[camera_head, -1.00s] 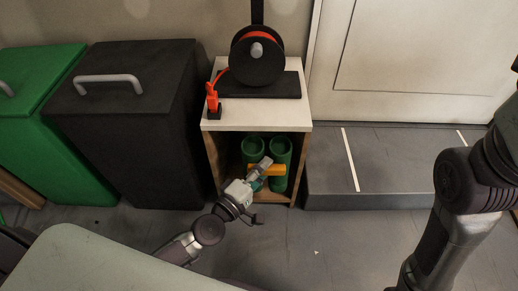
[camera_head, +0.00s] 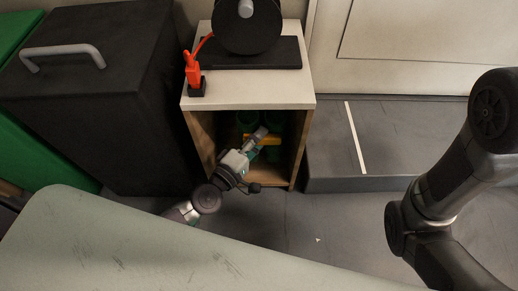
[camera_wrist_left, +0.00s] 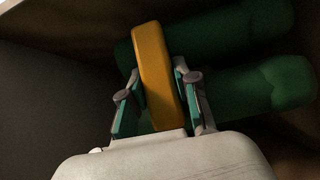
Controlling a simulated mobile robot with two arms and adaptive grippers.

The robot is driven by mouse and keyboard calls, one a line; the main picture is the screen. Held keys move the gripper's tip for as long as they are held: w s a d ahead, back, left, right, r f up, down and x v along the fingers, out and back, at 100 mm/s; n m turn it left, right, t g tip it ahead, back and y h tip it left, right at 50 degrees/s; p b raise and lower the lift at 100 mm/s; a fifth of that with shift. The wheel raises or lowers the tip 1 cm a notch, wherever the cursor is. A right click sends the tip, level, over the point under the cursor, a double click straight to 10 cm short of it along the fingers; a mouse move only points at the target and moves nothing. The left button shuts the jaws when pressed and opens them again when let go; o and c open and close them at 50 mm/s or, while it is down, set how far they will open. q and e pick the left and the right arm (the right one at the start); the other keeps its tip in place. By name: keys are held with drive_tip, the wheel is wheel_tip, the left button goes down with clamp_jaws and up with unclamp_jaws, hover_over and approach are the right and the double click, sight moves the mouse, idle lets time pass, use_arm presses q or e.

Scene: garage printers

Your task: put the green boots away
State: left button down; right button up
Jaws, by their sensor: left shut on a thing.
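The pair of green boots (camera_head: 272,122) stands side by side inside the open-fronted cabinet (camera_head: 202,137), in shadow under its top. A yellow bar (camera_head: 270,141) lies across the front of them. My left gripper (camera_head: 257,139) reaches into the cabinet and is shut on the yellow bar. In the left wrist view the bar (camera_wrist_left: 155,75) sits between the teal fingers (camera_wrist_left: 158,105), and the two dark green boot shafts (camera_wrist_left: 262,85) lie right behind it. The lower ends of the boots are hidden. My right gripper is out of view.
A black reel (camera_head: 245,24) on a dark base and an orange plug (camera_head: 192,70) stand on the cabinet top. A large black bin (camera_head: 95,110) is at its left, a grey step (camera_head: 385,150) at its right. A pale surface (camera_head: 180,245) fills the foreground.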

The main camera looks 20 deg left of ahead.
use_arm(q)
wheel_tip(320, 180, down, 3)
drive_tip(key=b, duration=0.3)
drive_tip(key=shift+w+f, duration=0.1)
drive_tip(key=shift+f, duration=0.05)
drive_tip(key=c, duration=0.9)
unclamp_jaws()
drive_tip(key=shift+f, duration=0.15)
drive_tip(key=shift+o, duration=0.2)
drive_tip(key=p+v, duration=0.1)
drive_tip(key=v, duration=0.6)
drive_tip(key=shift+s+a, duration=0.15)
drive_tip(key=shift+s, duration=0.2)
